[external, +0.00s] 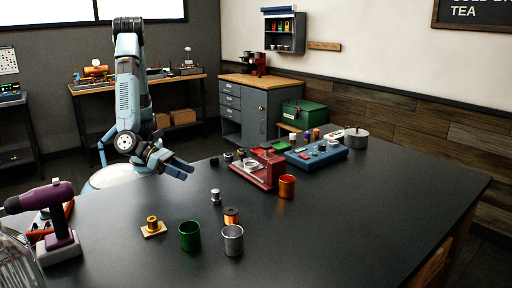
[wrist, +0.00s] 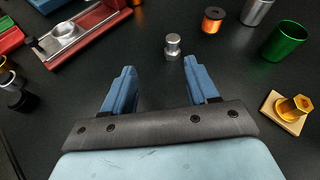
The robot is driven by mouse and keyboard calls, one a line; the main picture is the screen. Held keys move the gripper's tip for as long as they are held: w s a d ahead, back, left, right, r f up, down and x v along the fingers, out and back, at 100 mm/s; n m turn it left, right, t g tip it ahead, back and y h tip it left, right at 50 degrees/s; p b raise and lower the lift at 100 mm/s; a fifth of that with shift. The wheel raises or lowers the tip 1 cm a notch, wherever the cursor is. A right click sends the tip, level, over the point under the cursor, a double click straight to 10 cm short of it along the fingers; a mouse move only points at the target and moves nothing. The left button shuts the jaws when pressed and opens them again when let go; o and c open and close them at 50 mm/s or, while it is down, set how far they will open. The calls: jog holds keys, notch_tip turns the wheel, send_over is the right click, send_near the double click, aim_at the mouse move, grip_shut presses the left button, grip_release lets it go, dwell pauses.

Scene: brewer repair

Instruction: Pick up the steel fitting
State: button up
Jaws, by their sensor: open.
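The steel fitting (external: 216,197) is a small silver piece standing upright on the dark table. In the wrist view the fitting (wrist: 172,46) stands beyond the fingertips, between their lines and a little right of the middle. My gripper (external: 182,170) is above the table's far left side, away from the fitting. In the wrist view my gripper (wrist: 158,72) has its two blue fingers spread wide with nothing between them.
A copper-coloured spool (wrist: 212,20), a steel cup (wrist: 256,10), a green cup (wrist: 286,41) and a brass fitting on a wooden base (wrist: 289,108) stand right of the fitting. A red fixture (wrist: 85,32) lies to its left. The table around the fitting is clear.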

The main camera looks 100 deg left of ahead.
aim_at(216, 194)
jog(key=shift+s+d+f+m, duration=0.2)
jog(key=shift+d, duration=0.15)
jog(key=shift+s+d+f+m, duration=0.15)
jog(key=shift+d+m, duration=0.05)
jog(key=shift+d, duration=0.15)
jog(key=shift+d+f+h, duration=0.15)
jog(key=shift+d+h, duration=0.05)
jog(key=shift+h, duration=0.1)
jog(key=x, duration=1.3)
jog(key=shift+w+a, duration=0.1)
jog(key=shift+w, duration=0.25)
grip_shut()
